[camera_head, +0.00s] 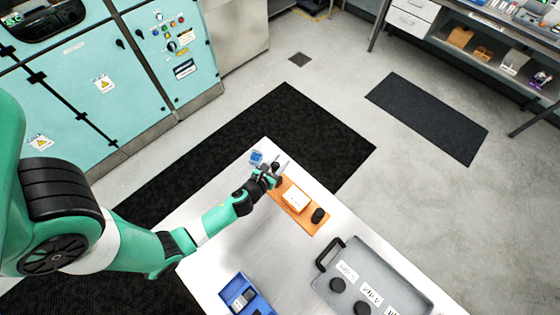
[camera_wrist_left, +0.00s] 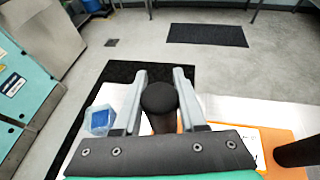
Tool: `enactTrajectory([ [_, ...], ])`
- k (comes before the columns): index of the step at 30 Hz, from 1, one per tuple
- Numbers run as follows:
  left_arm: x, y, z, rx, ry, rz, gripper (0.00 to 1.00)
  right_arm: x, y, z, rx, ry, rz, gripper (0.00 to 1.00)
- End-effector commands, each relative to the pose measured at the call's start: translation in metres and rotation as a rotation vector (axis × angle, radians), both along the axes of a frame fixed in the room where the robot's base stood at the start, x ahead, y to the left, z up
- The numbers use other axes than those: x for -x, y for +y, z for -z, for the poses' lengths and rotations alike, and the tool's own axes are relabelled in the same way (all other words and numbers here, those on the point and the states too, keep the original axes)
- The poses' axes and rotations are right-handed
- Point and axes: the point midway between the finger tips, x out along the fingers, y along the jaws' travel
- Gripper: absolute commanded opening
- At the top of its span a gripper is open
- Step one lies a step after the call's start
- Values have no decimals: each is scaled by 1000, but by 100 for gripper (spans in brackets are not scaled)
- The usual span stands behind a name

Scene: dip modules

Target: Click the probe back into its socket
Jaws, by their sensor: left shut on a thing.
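My left gripper (camera_head: 275,173) is over the far end of the table, at the upper left end of an orange board (camera_head: 308,224). In the left wrist view, its fingers (camera_wrist_left: 158,98) are shut on a black-capped cylinder, which I take for the probe (camera_wrist_left: 159,97). The cap stands between the two fingers; its lower part is hidden by the gripper. A second black cylinder (camera_head: 318,215) stands at the board's other end and also shows in the wrist view (camera_wrist_left: 298,152). I cannot make out the socket. My right gripper is not in view.
A small blue container (camera_head: 256,157) sits at the table corner, left of the gripper. A grey tray (camera_head: 330,262) with labels and black knobs lies at the lower right. A blue device (camera_head: 240,294) is at the near edge. The middle of the table (camera_head: 255,245) is clear.

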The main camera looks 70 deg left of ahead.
Motion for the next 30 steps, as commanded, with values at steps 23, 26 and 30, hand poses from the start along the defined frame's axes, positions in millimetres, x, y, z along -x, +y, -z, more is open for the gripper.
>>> enactTrajectory([
  [23, 0, 0, 11, 0, 0, 0, 0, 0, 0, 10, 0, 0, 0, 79],
  [26, 0, 0, 12, 1, -1, 0, 0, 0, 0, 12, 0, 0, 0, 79],
  [30, 0, 0, 15, 1, -1, 0, 0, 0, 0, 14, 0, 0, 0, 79],
])
